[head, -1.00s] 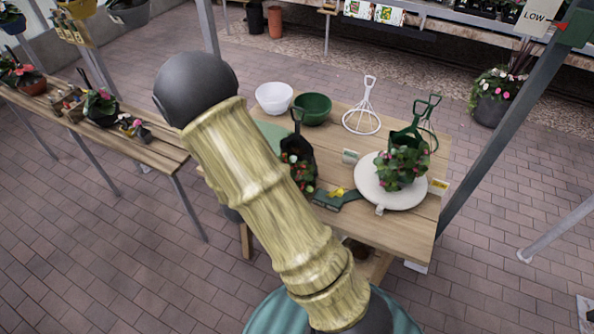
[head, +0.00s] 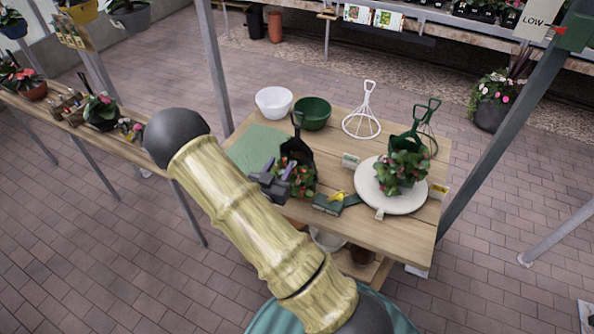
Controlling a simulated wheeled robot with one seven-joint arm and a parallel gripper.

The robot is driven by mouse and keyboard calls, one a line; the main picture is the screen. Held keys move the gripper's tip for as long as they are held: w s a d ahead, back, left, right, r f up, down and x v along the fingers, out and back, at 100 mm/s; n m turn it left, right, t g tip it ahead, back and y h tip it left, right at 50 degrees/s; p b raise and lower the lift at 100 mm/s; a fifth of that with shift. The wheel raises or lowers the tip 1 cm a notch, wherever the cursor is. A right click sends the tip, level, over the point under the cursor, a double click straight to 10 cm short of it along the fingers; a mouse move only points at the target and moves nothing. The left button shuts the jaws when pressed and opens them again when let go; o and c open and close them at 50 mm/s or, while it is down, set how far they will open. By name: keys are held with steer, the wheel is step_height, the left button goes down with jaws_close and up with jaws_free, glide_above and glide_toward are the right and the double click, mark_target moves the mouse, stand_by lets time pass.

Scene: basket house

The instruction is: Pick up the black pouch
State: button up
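A black pouch-like holder (head: 297,150) with an upright handle stands on the wooden table, left of its middle. A leafy plant with red flowers (head: 302,180) shows at its front. My gripper (head: 279,167) is just in front and to the left of the plant, low over the table. Its two grey-purple fingers look apart, with nothing clearly held between them. Whether they touch the leaves or the pouch I cannot tell. My arm hides the table's front left part.
The wooden table (head: 400,228) also bears a green mat (head: 250,148), a white bowl (head: 273,101), a green bowl (head: 313,112), a white wire stand (head: 362,120), a green tool with a yellow part (head: 335,203) and a white round board (head: 372,186) with a potted plant.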

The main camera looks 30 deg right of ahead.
mark_target(296, 136)
steer(key=p+x, duration=0.3)
steer(key=x, duration=0.5)
steer(key=shift+w+d+r, duration=0.1)
steer(key=shift+w+d, duration=0.3)
steer(key=shift+w, duration=0.1)
steer(key=shift+s, duration=0.1)
steer(key=p+x, duration=0.2)
steer(key=x, duration=0.1)
steer(key=p+x, duration=0.1)
steer(key=shift+d+r+p, duration=0.25)
steer(key=shift+d+p, duration=0.05)
steer(key=shift+p, duration=0.1)
steer(key=shift+w+d+f, duration=0.2)
steer(key=shift+w, duration=0.2)
steer(key=shift+c, duration=0.4)
